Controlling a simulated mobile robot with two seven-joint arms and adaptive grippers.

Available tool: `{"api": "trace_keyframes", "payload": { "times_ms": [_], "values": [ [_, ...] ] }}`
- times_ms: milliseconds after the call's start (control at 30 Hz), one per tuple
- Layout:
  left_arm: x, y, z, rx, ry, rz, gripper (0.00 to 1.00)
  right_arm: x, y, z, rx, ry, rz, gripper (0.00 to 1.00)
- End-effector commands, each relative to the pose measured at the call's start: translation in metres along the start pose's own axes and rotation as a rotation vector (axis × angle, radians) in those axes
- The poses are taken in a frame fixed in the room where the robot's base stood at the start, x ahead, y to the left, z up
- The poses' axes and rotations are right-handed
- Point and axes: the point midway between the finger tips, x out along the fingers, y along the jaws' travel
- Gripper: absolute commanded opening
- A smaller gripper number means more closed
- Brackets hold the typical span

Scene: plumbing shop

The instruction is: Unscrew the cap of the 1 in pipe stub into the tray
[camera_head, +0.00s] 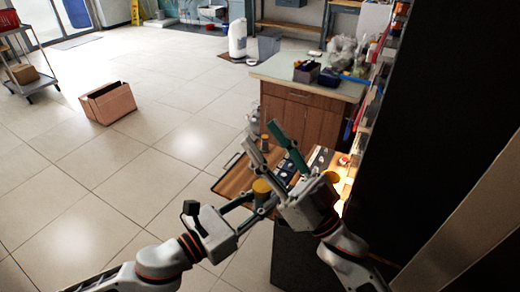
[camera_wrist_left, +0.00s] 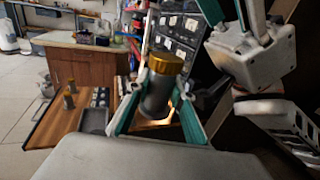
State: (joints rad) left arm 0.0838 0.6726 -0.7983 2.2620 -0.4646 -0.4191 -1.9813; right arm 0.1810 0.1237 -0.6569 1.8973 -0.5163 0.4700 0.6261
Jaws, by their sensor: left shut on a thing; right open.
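The pipe stub (camera_wrist_left: 156,95), a grey cylinder, is held upright between the teal fingers of my left gripper (camera_wrist_left: 155,112) in the left wrist view. Its brass-coloured cap (camera_wrist_left: 166,63) sits on top and also shows in the head view (camera_head: 261,187). My left gripper (camera_head: 262,204) is shut on the stub, above the bench. My right gripper (camera_head: 272,142) is open and empty, its long fingers spread. In the left wrist view its body (camera_wrist_left: 250,58) is right of the capped stub, apart from it. A dark grey tray (camera_wrist_left: 95,121) lies on the wooden bench top.
A wooden cabinet (camera_head: 302,115) with goods on top stands behind. A dark panel (camera_head: 440,110) closes off the right. An open cardboard box (camera_head: 108,103) lies on the clear floor.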

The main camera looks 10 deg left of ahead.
Motion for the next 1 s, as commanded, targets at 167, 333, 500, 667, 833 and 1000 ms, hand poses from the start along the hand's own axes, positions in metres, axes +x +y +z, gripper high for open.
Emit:
{"api": "trace_keyframes", "payload": {
  "times_ms": [167, 333, 500, 667, 833, 1000],
  "values": [
    [0.0, 0.0, 0.003, 0.001, -0.005, -0.001, 0.0, 0.051, -0.058, -0.029, 0.092, 0.069, -0.273, 0.42],
    [0.0, 0.0, 0.003, 0.001, -0.005, -0.001, 0.0, 0.076, -0.117, -0.044, 0.174, 0.051, -0.547, 0.42],
    [0.0, 0.0, 0.003, 0.001, -0.005, -0.001, 0.0, 0.082, -0.172, -0.046, 0.238, -0.05, -0.815, 0.42],
    [0.0, 0.0, 0.003, 0.001, -0.005, -0.001, 0.0, 0.073, -0.212, -0.035, 0.266, -0.224, -1.046, 0.42],
    [0.0, 0.0, 0.003, 0.001, -0.005, -0.001, 0.0, 0.054, -0.235, -0.013, 0.26, -0.486, -1.236, 0.42],
    [0.0, 0.0, 0.003, 0.001, -0.005, -0.001, 0.0, 0.031, -0.234, 0.015, 0.215, -0.815, -1.34, 0.42]
  ]
}}
